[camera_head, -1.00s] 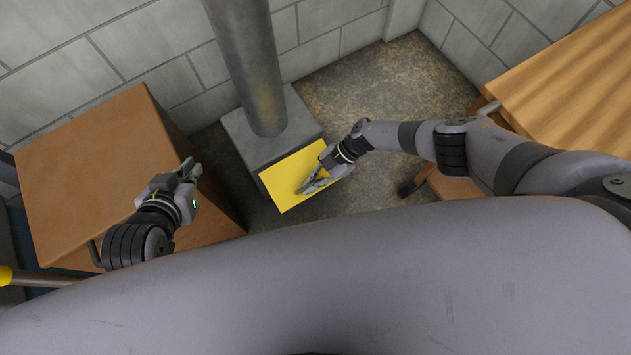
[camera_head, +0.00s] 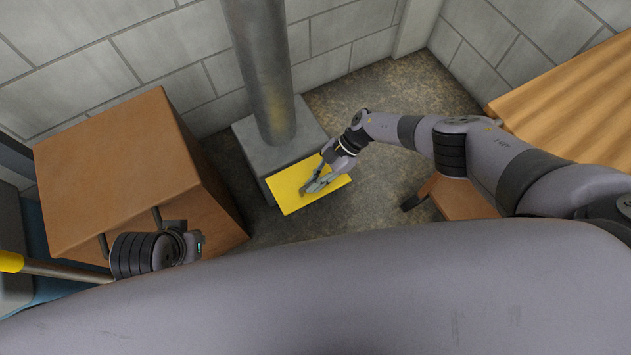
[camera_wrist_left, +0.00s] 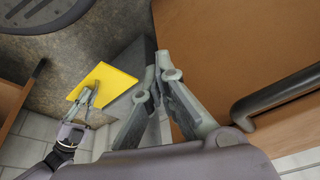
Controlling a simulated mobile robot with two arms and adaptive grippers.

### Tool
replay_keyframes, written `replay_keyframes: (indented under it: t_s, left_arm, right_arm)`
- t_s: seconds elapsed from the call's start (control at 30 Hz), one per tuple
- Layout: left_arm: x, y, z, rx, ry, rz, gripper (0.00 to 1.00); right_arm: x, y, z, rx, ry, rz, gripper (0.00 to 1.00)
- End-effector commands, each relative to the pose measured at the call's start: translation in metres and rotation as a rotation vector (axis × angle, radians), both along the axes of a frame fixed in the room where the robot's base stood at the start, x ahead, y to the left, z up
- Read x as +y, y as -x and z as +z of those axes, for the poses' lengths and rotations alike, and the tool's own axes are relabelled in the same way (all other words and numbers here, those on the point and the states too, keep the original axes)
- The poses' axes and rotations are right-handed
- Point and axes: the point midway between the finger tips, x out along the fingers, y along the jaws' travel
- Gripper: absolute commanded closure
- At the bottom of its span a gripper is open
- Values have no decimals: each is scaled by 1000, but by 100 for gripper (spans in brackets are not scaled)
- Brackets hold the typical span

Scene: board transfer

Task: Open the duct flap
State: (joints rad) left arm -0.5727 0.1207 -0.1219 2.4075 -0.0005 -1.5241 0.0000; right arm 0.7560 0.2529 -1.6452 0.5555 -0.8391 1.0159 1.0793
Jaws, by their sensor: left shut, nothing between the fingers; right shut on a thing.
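The yellow duct flap (camera_head: 288,188) is at the front of a grey box (camera_head: 253,138) at the foot of a metal duct pipe (camera_head: 262,75). It also shows in the left wrist view (camera_wrist_left: 112,87), sticking out from the dark box side. My right gripper (camera_head: 308,190) is shut on the flap, over its middle in the head view. My left gripper (camera_wrist_left: 160,68) is shut and empty, well away from the flap beside the brown cabinet. In the head view its fingers are mostly hidden behind its wrist.
A brown cabinet (camera_head: 105,165) with dark handles stands at left. A wooden table (camera_head: 575,105) stands at right, with a lower wooden piece (camera_head: 460,198) near it. Block walls close off the back. Speckled floor (camera_head: 390,90) is clear right of the box.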

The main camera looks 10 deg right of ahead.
Motion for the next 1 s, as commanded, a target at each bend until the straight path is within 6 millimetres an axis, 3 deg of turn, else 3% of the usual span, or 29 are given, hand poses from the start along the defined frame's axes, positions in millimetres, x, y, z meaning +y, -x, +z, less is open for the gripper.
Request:
replay_keyframes:
  t_s: [0.33, 0.37, 0.67, 1.0]
  left_arm:
    - [-2, -3, 1, -4, 5, 2, 100]
    - [-2, -3, 1, -4, 6, 2, 100]
    - [-2, -2, 1, -3, 5, 2, 100]
    - [-1, 0, 0, 3, 1, -2, 100]
  right_arm:
    - [3, -4, 3, -6, -8, -5, 100]
    - [3, -4, 3, -6, -8, -5, 90]
    - [2, -2, 1, -3, -5, -3, 70]
    - [-1, -2, 3, -2, -2, -1, 70]
